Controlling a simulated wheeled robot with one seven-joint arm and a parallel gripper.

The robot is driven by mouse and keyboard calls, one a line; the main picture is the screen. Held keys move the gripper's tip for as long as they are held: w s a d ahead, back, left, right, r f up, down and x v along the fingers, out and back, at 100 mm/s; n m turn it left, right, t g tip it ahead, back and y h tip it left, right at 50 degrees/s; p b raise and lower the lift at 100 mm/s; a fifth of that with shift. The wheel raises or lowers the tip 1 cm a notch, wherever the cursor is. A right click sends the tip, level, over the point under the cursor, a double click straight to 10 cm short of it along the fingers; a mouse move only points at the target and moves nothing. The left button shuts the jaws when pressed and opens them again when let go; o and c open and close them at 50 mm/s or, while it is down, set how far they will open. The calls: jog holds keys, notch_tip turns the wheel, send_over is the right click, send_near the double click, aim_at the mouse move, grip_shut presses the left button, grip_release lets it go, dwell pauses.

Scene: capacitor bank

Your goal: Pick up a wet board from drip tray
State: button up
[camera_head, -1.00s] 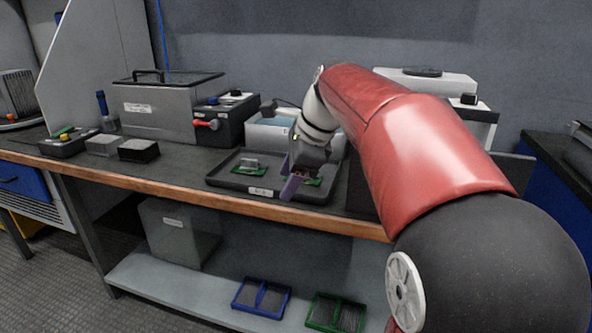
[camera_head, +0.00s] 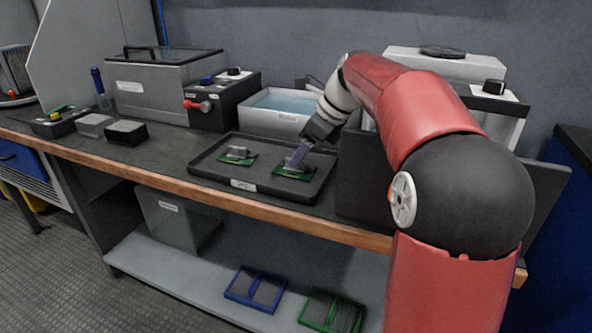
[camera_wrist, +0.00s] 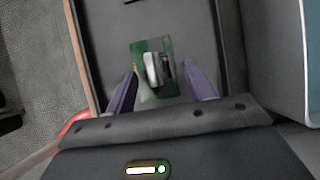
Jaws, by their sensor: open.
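The black drip tray (camera_head: 222,178) lies on the bench with two green boards in it. The left board (camera_head: 237,158) lies flat, with a grey block on it. The right board (camera_head: 294,172) lies at the tray's right side, partly hidden by my gripper (camera_head: 296,160). In the wrist view a green board (camera_wrist: 142,52) with a silver component (camera_wrist: 157,69) shows between and just beyond the purple fingers of my gripper (camera_wrist: 161,88). The fingers are apart, with nothing held. Whether they touch the board cannot be told.
A basin of bluish liquid (camera_head: 275,119) stands behind the tray. A grey lidded tank (camera_head: 160,100) and a black control box with a red lever (camera_head: 225,105) stand to the left. A dark panel (camera_head: 361,185) rises right of the tray. Blue (camera_head: 255,290) and green (camera_head: 331,311) bins sit on the lower shelf.

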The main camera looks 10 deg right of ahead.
jog(key=shift+x, duration=1.05)
jog(key=shift+c, duration=0.2)
jog(key=c, duration=1)
jog(key=shift+r, duration=0.1)
